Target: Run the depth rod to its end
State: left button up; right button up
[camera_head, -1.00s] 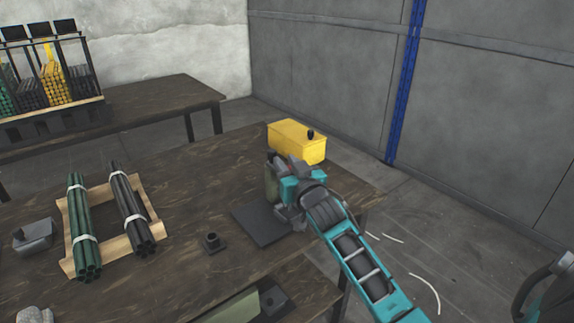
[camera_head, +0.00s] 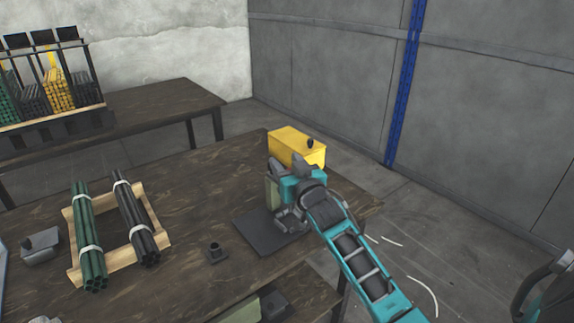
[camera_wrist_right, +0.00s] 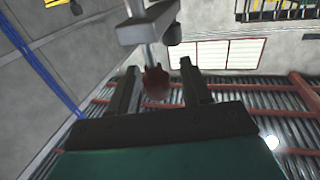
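A press with a pale green body (camera_head: 272,190) stands on a dark base plate (camera_head: 257,236) at the right end of the brown table. My right gripper (camera_head: 283,168) is at its upper part, and my teal arm hides much of the press. In the right wrist view, a dark red knob (camera_wrist_right: 156,83) hangs on a pale rod below a grey bracket (camera_wrist_right: 148,25). My right gripper (camera_wrist_right: 160,68) is open around the knob, with a visible gap on each side. I cannot tell for sure that this is the depth rod.
A yellow box (camera_head: 290,142) with a black knob stands behind the press. Green rods (camera_head: 88,235) and dark rods (camera_head: 134,215) lie on a wooden rack. Table space (camera_head: 185,180) behind is clear.

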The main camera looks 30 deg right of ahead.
jog(key=shift+f, duration=0.1)
jog(key=shift+s, duration=0.25)
jog(key=s+a, duration=0.2)
jog(key=s, duration=1)
jog(key=shift+a+p, duration=0.15)
jog(key=shift+p, duration=0.25)
jog(key=shift+s, duration=0.1)
jog(key=s+a+f+n+g+y, duration=0.2)
jog(key=s+a+f+g, duration=0.1)
jog(key=s+a+f, duration=0.4)
jog(key=s+a+f+n+g+y+p, duration=0.1)
jog(key=s+a+f+n+g+y, duration=0.1)
jog(key=s+a+f, duration=0.5)
notch_tip(320, 180, down, 7)
jog(key=shift+s+a+r+n+g+y+p, duration=0.1)
jog(key=shift+s+a+n+g+y+p, duration=0.15)
jog(key=shift+a+g+y, duration=0.6)
jog(key=shift+w+d+h, duration=0.15)
jog(key=shift+d+h, duration=0.1)
